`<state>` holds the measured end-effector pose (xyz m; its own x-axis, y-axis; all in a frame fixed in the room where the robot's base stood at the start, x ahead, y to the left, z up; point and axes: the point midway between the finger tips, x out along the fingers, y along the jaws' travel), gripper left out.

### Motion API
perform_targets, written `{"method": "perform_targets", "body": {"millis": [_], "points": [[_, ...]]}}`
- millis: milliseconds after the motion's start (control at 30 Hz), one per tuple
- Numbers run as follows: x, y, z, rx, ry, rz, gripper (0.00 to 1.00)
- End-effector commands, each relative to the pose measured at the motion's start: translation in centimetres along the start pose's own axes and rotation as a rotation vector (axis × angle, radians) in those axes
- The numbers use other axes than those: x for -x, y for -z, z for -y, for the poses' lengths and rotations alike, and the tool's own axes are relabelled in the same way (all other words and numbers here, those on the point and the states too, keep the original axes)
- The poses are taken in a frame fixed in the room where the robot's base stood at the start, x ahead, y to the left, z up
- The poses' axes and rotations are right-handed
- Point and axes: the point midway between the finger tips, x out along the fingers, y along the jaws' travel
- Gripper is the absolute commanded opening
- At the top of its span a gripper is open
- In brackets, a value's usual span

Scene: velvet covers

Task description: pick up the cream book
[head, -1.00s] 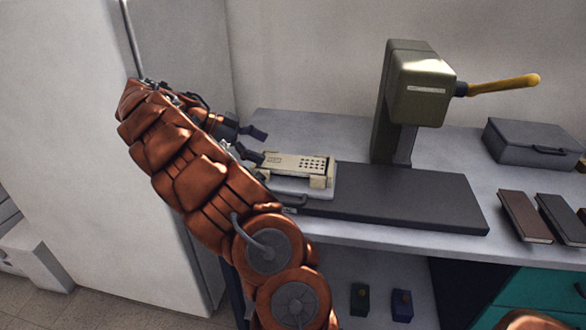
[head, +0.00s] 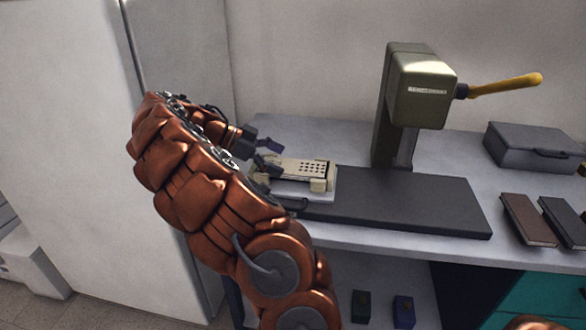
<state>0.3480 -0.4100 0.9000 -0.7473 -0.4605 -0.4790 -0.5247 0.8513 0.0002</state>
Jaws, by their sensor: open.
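A cream, flat, box-like object (head: 305,170) with rows of dark dots on top sits on a pale base at the left end of the dark press bed; I cannot tell whether it is the cream book. No other cream book shows clearly. My gripper (head: 268,155) is open, with its dark fingers just left of and above the cream object's left end. My arm hides part of the counter there. I cannot tell whether a finger touches the object.
An olive press (head: 420,95) with a yellow handle (head: 508,84) stands behind the dark bed (head: 420,205). A grey case (head: 530,147), a brown book (head: 528,220) and a dark grey book (head: 565,222) lie at the right. A wall and pale cabinet (head: 70,120) stand left.

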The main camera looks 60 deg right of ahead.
Motion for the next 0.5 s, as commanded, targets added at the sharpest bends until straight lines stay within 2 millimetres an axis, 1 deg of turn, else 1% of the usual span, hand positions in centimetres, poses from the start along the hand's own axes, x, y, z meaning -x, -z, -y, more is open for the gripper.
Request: {"method": "perform_targets", "body": {"millis": [100, 200, 300, 500], "points": [[-1.5, 0.1, -0.1, 0.001, -0.003, -0.003, 1.0], [-2.3, 0.0, -0.1, 0.001, -0.003, -0.001, 1.0], [-2.6, 0.0, -0.1, 0.0, 0.001, 0.001, 1.0], [-2.6, 0.0, 0.0, 0.0, 0.001, 0.001, 0.99]]}}
